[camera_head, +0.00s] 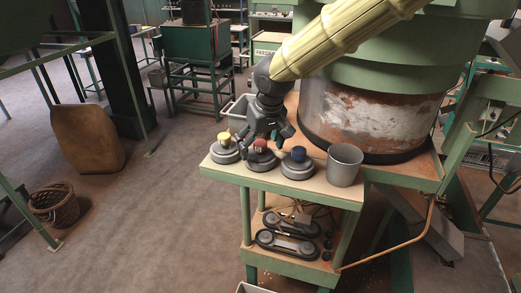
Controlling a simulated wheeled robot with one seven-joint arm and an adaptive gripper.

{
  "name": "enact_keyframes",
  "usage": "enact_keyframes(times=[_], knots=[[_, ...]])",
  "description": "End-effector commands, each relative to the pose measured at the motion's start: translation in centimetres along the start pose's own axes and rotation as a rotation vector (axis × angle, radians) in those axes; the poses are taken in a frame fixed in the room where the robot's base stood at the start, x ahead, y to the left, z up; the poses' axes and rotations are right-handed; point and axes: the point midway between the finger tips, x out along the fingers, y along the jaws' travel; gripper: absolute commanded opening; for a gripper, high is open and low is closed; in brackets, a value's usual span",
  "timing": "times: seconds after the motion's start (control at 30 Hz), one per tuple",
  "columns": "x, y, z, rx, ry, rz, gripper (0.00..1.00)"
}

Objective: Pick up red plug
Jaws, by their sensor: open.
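The red plug (260,146) sits on the middle one of three round grey bases on a small green-edged table (330,193). My gripper (262,141) points down over the red plug, open, with its fingers around or just above it. I cannot tell whether the fingers touch it. The gripper hides part of the plug's top and back. A yellow plug (224,138) stands on the left base and a blue plug (299,153) on the right base, both close to my gripper.
A grey metal cup (344,165) stands right of the blue plug. A large green and rusty hopper (360,115) rises behind it. A lower shelf (290,267) holds belt-like parts. A brown sack (88,138) and a wicker basket (53,202) stand on the floor at left, where there is free room.

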Motion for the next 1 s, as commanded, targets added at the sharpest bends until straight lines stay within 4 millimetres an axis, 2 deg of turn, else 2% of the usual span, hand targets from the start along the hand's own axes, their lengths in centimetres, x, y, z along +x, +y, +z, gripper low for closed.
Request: enact_keyframes(times=[0.27, 0.7, 1.0], knots=[[0.17, -0.02, 0.02, 0.000, 0.000, 0.000, 0.81], [0.30, -0.01, 0.15, 0.000, -0.003, 0.000, 0.02], [0.52, -0.02, 0.35, 0.000, -0.008, 0.000, 0.02]])
